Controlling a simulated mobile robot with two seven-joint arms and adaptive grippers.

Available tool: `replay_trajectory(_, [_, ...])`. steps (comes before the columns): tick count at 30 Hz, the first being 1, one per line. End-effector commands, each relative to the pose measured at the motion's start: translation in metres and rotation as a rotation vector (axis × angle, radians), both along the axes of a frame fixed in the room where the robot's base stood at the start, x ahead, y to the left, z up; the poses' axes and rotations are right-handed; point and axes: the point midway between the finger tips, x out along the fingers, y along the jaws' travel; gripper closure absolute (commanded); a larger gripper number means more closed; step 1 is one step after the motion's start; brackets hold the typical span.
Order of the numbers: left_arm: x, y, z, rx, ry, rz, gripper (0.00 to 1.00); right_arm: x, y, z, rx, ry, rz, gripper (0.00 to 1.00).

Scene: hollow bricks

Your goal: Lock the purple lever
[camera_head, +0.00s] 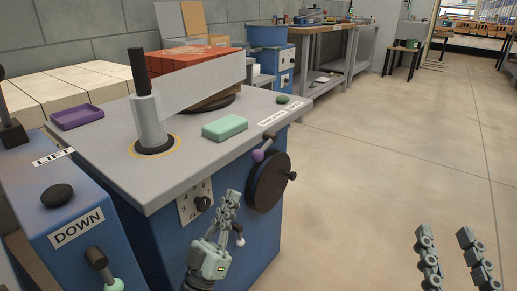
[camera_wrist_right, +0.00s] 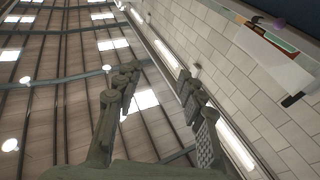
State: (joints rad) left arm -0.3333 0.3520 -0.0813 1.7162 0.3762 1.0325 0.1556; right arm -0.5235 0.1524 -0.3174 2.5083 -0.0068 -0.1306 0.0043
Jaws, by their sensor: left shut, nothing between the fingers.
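The purple lever (camera_head: 258,155) is a short dark rod with a purple ball on its lower end, on the front of the blue machine just above the black handwheel. My left gripper (camera_head: 233,194) is shut and empty, in front of the machine, below and left of the purple ball in the picture and apart from it. My right gripper (camera_head: 452,238) is open and empty over the floor at the lower right, far from the lever. Its spread fingers also show in the right wrist view (camera_wrist_right: 155,85), with ceiling and wall behind.
The handwheel (camera_head: 268,183) and a dial panel (camera_head: 196,202) are on the machine's front. A light ball knob (camera_head: 239,241) is beside my left gripper. A green block (camera_head: 225,128) and purple tray (camera_head: 77,117) lie on the grey top (camera_head: 110,155). Floor at right is clear.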

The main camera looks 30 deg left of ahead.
Motion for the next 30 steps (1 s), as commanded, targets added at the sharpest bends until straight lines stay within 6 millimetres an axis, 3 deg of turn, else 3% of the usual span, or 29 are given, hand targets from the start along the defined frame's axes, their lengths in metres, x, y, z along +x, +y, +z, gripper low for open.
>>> replay_trajectory(14, [0.002,0.000,0.003,0.000,-0.001,0.000,1.00,0.000,0.000,-0.001,-0.003,0.005,-0.001,0.60])
replay_trajectory(30, [0.061,-0.003,0.064,0.000,-0.002,0.000,1.00,0.010,-0.011,-0.034,-0.080,0.155,-0.027,0.60])
